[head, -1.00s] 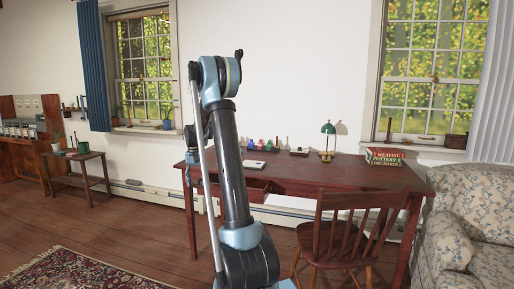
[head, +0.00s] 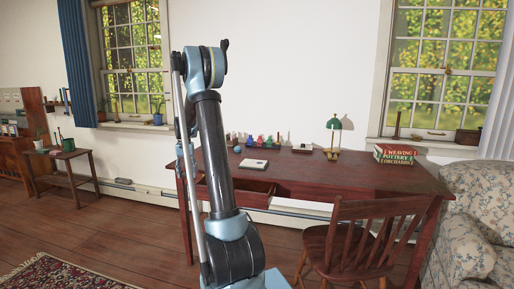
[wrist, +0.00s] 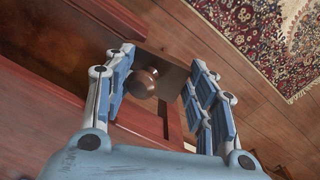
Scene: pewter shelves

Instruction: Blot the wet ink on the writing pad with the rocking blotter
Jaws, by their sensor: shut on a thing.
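In the wrist view my gripper (wrist: 162,60) is shut on a dark brown block with a round wooden knob, which looks like the rocking blotter (wrist: 172,73). The knob sits near the left finger, and the block spans the space between the fingers. In the head view my arm hides the gripper and the blotter. The writing pad (head: 254,164), small and pale, lies on the left part of the desk (head: 370,182). The ink on it is too small to make out.
A drawer (head: 262,188) under the desk's left side stands open. Several coloured bottles (head: 262,141), a green lamp (head: 333,137) and stacked books (head: 395,154) stand along the back. A wooden chair (head: 350,245) blocks the front right. A patterned rug (head: 70,275) lies at left.

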